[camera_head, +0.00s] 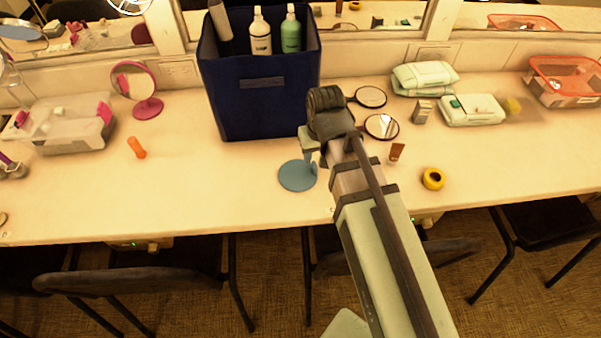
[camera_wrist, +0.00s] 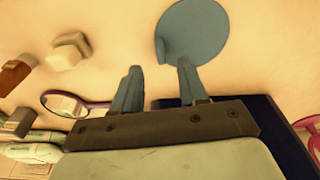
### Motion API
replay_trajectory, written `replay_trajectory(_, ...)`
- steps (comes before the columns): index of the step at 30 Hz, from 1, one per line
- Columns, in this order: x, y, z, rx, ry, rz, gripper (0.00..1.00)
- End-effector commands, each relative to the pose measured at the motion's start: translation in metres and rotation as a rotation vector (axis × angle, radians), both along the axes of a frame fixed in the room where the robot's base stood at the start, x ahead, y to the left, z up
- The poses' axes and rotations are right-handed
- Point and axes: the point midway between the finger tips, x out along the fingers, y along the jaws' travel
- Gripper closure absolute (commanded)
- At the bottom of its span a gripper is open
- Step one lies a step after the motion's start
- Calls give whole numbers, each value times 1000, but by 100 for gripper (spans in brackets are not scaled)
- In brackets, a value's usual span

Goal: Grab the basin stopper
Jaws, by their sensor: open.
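The basin stopper, a flat blue-grey disc (camera_head: 295,176), lies on the counter near its front edge, below the dark blue bin in the head view. In the wrist view the disc (camera_wrist: 200,30) is at the top, with a small raised tab at its lower left. My gripper (camera_wrist: 158,66) is open and empty, its two blue-grey fingers pointing toward the disc, with the tab just beyond the gap between the tips. In the head view my gripper (camera_head: 309,148) is above and behind the disc, and my wrist partly hides the fingers. I see no clear contact.
The dark blue bin (camera_head: 258,95) with bottles stands close behind. Two dark-rimmed mirrors (camera_head: 381,127), a brown tube (camera_head: 396,152) and a yellow roll (camera_head: 433,179) lie to the right. An orange piece (camera_head: 137,147) lies left, with clear counter between it and the disc.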

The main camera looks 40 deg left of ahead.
Motion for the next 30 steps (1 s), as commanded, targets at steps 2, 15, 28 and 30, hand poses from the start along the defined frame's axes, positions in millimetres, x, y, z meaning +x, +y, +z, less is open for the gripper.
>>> replay_trajectory(2, 0, 0, -1, 0, 0, 0, 57)
replay_trajectory(15, 2, 4, -37, -2, 1, 0, 57)
replay_trajectory(28, 3, 6, -52, 0, 0, 0, 57)
replay_trajectory(30, 3, 6, -52, 0, 0, 0, 63)
